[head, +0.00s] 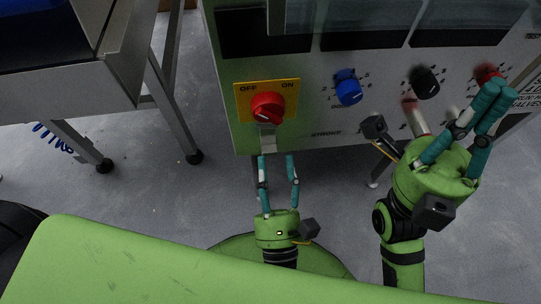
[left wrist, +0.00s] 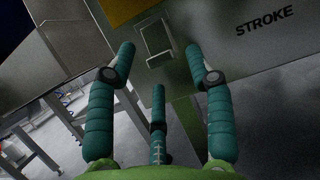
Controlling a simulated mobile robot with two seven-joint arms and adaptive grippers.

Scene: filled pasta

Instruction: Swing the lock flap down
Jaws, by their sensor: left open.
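The lock flap (head: 268,138) is a small grey metal piece just below the red knob (head: 267,107), which sits on a yellow OFF/ON plate (head: 240,98). In the left wrist view the flap (left wrist: 157,42) shows as a pale rectangular frame below the yellow plate (left wrist: 122,8). I cannot tell its exact angle. My left gripper (head: 277,158) is open and empty just below the flap, its fingers pointing up at it. In the left wrist view its fingertips (left wrist: 161,55) lie either side of the flap, apart from it. My right gripper (head: 482,115) is raised by the panel's right side.
The machine panel (head: 320,125) also has a blue knob (head: 347,87), a black knob (head: 424,82) and another red knob (head: 488,74), partly hidden by my right gripper. A steel table (head: 125,50) stands at left. The floor (head: 150,190) between is clear.

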